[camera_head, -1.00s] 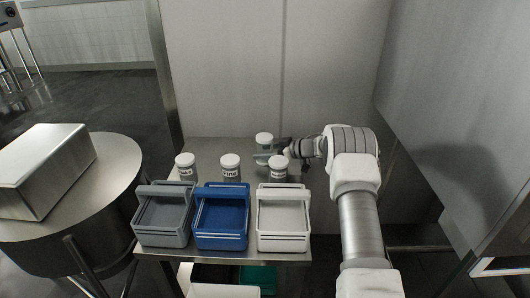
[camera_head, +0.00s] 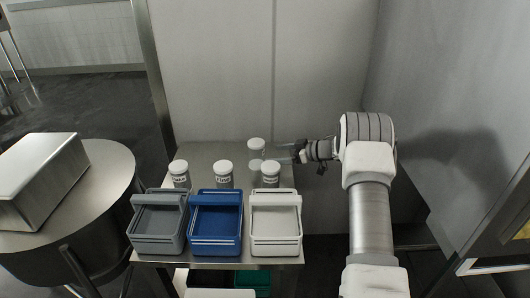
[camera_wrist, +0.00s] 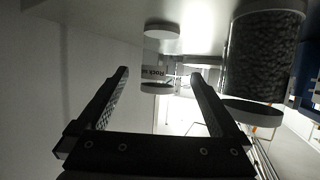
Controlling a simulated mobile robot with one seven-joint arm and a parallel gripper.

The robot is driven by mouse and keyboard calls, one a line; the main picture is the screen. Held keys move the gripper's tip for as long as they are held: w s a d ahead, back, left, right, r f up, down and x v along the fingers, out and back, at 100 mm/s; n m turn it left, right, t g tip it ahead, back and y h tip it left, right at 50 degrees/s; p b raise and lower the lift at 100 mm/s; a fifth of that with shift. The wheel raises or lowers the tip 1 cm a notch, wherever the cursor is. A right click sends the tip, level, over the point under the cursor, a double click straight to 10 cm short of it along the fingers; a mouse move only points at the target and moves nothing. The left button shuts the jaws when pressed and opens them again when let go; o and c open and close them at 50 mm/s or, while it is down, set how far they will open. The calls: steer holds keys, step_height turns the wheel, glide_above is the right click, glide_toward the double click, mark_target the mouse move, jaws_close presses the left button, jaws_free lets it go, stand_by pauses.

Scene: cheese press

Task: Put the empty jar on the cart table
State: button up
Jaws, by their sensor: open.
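The empty jar (camera_head: 256,146), clear with a white lid, appears to stand upright at the back right of the cart table (camera_head: 205,153), behind the right-hand filled jar. My gripper (camera_head: 298,152) is just to the right of the empty jar, level with it, open and holding nothing. In the wrist view, which looks upside down, the open fingers (camera_wrist: 160,74) point towards a white-lidded jar (camera_wrist: 157,88) with a printed label, apart from them. The lower part of the empty jar is hard to make out in the head view.
Filled jars stand at the left (camera_head: 179,174), middle (camera_head: 224,175) and right (camera_head: 270,175). The right one looks large and dark in the wrist view (camera_wrist: 265,60). Grey (camera_head: 157,222), blue (camera_head: 216,223) and white (camera_head: 275,224) caddies line the front edge. A wall stands close behind the cart.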

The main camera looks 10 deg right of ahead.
steer(key=shift+v, duration=1.2)
steer(key=shift+s+d+r, duration=0.1)
steer(key=shift+d+r, duration=0.1)
steer(key=shift+r, duration=0.1)
step_height(320, 180, up, 23)
steer(key=d+m+t+h, duration=0.3)
steer(key=m+t+h, duration=0.25)
steer(key=h, duration=0.25)
steer(key=s+r+m+h, duration=0.2)
steer(key=s+r+h, duration=0.2)
steer(key=s+r, duration=0.1)
steer(key=s+a+r+m+g+h, duration=0.2)
steer(key=s+m, duration=0.1)
steer(key=s, duration=1.1)
steer(key=s+a+f+g+y, duration=0.1)
steer(key=s+a+f+g, duration=0.15)
steer(key=s, duration=0.65)
steer(key=s+a+f+g+y, duration=0.15)
steer(key=s+a+f, duration=0.25)
steer(key=s, duration=0.4)
steer(key=s+a+f+g+y, duration=0.1)
steer(key=s+a+f+g, duration=0.15)
steer(key=s, duration=0.65)
step_height(320, 180, up, 20)
steer(key=p, duration=2)
steer(key=shift+w+a+p, duration=0.2)
steer(key=shift+a+p, duration=0.1)
steer(key=shift+p, duration=0.1)
